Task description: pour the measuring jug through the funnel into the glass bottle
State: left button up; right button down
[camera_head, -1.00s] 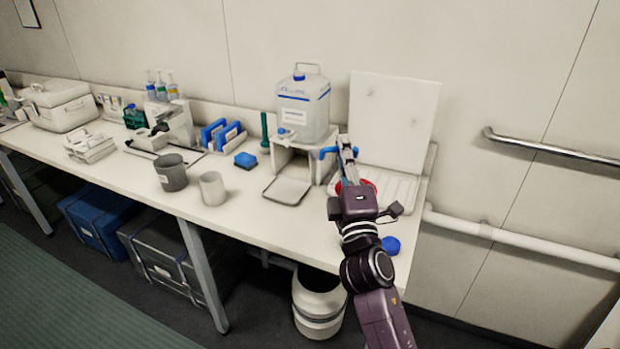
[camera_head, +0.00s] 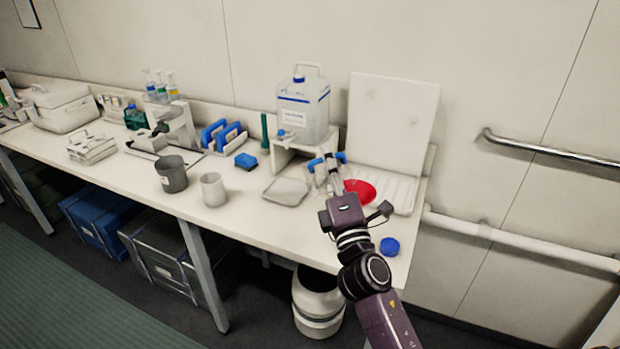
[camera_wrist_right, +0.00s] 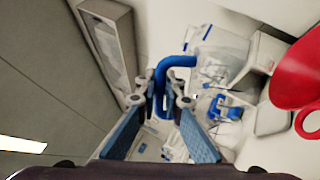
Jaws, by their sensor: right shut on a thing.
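My right gripper (camera_head: 333,168) is shut on the blue handle (camera_wrist_right: 172,72) of the measuring jug, above the right part of the bench. The handle also shows in the head view (camera_head: 340,157). The jug's clear body is hard to make out against the pale background, so its tilt and contents cannot be told. The red funnel (camera_head: 359,191) is just right of the gripper, partly behind it, and shows at the right of the wrist view (camera_wrist_right: 296,72). The glass bottle cannot be made out; whether it is under the funnel is hidden. My left gripper is not in view.
A clear carboy (camera_head: 303,108) stands on a white stand (camera_head: 285,150) left of the gripper. A white ribbed drainer (camera_head: 402,194) lies behind the funnel. A blue cap (camera_head: 390,246) lies near the front edge. A grey beaker (camera_head: 172,178) and a white cup (camera_head: 214,192) stand left.

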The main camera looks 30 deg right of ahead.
aim_at(310, 167)
jog(key=shift+a, duration=0.1)
jog(key=a+n+y+p, duration=0.1)
jog(key=n, duration=0.1)
jog(key=w+a+f+n+y+p, duration=0.1)
jog(key=a+n, duration=0.1)
jog(key=shift+w, duration=0.1)
jog(key=shift+a+f+n, duration=0.25)
jog(key=shift+f+n, duration=0.05)
jog(key=shift+n, duration=0.1)
jog(key=shift+w, duration=0.1)
jog(key=w+a+f+n+y+p, duration=0.2)
jog(key=a+n, duration=0.2)
jog(key=a, duration=0.1)
jog(key=shift+a+g+p, duration=0.25)
jog(key=shift+g+p, duration=0.05)
jog(key=shift+g, duration=0.1)
jog(key=shift+f, duration=0.1)
